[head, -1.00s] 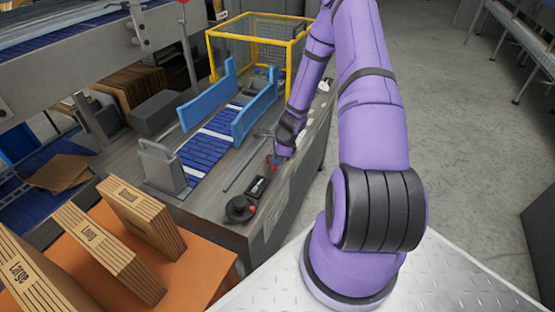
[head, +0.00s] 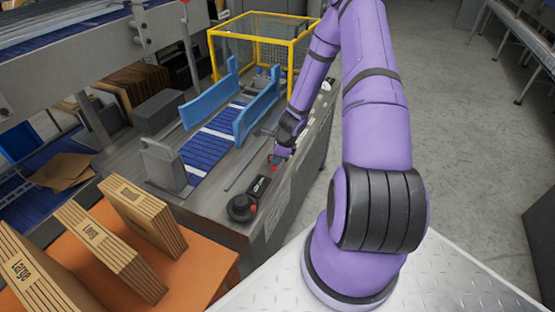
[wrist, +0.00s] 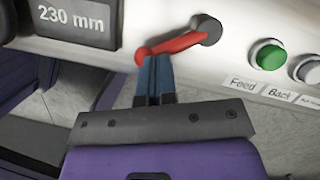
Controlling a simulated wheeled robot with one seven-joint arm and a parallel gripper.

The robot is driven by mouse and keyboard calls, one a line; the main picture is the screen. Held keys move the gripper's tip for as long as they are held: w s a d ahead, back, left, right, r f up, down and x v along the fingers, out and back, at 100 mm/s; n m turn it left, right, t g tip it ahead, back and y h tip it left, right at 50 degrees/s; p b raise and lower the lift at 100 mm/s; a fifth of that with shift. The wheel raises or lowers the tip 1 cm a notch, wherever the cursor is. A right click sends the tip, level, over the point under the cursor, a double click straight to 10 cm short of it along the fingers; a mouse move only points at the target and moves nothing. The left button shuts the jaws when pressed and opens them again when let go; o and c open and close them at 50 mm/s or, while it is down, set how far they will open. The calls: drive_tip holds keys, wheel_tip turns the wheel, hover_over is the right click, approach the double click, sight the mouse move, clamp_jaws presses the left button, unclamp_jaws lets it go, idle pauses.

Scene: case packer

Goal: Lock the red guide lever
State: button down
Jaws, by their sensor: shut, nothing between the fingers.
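The red guide lever (wrist: 180,45) shows in the wrist view, running from a dark round pivot (wrist: 208,29) on the right down to its free end on the left. My gripper (wrist: 155,62) is shut and empty, its blue fingertips right at the lever's lower edge near the free end. I cannot tell whether they touch or only overlap in the view. In the head view my gripper (head: 281,153) is over the machine's near edge, with a bit of red (head: 273,164) just below it. The lever's full shape is hidden there.
A display reading 230 mm (wrist: 77,18) is left of the lever. A green button (wrist: 267,54) and a pale button (wrist: 307,68) are to its right, above Feed and Back labels. Blue side guides (head: 257,103) flank the belt; a yellow-framed cage (head: 262,38) stands behind.

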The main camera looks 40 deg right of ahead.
drive_tip(key=shift+w+a+m+t+h, duration=0.2)
drive_tip(key=shift+a+m, duration=0.2)
drive_tip(key=shift+m, duration=0.5)
drive_tip(key=shift+w+a+m+t+h, duration=0.1)
drive_tip(key=shift+a+m+h, duration=0.2)
drive_tip(key=shift+m, duration=0.6)
idle(1.6)
drive_tip(key=shift+w+a, duration=0.15)
drive_tip(key=shift+a, duration=0.05)
idle(1.8)
